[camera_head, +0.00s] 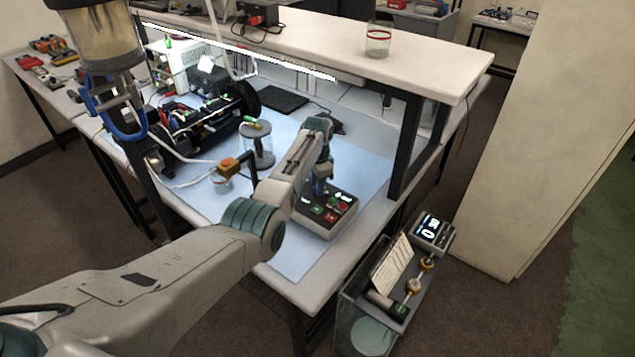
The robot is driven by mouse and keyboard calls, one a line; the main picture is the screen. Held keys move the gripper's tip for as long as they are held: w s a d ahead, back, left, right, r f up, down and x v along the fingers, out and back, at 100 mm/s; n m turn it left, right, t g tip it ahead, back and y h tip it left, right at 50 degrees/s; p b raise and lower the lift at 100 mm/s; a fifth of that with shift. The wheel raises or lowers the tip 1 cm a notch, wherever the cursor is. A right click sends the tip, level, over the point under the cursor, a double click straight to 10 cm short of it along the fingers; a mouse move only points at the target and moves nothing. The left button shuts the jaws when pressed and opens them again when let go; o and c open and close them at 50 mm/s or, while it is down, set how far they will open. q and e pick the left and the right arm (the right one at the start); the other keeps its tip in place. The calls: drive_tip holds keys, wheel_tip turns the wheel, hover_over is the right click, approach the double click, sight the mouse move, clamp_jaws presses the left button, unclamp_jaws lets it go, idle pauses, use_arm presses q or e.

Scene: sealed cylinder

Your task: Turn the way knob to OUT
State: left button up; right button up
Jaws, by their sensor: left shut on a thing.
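A small dark-topped control box (328,226) sits on the blue mat near the right end of the bench. Green and red buttons and small lit white labels show on its top. My left arm reaches in from the left, and my left gripper (320,188) points down at the back left part of the box's top. Its fingers are shut on what seems to be the way knob, which the gripper hides. The knob's setting cannot be read. My right gripper is not in view.
A clear jar (257,145) and an orange-topped fitting (229,165) stand left of my forearm. A shelf (420,75) with a glass jar (378,40) overhangs the bench's back. A cart with a lit display (432,231) stands right of the bench.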

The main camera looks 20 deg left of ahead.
use_arm(q)
drive_tip(key=n, duration=0.4)
drive_tip(key=shift+w+r+n+p, duration=0.1)
drive_tip(key=shift+r+n+p, duration=0.05)
drive_tip(key=shift+n+p, duration=0.5)
drive_tip(key=shift+n, duration=1.45)
drive_tip(key=o, duration=1)
wheel_tip(320, 180, up, 11)
drive_tip(key=b, duration=0.3)
drive_tip(key=shift+f, duration=0.2)
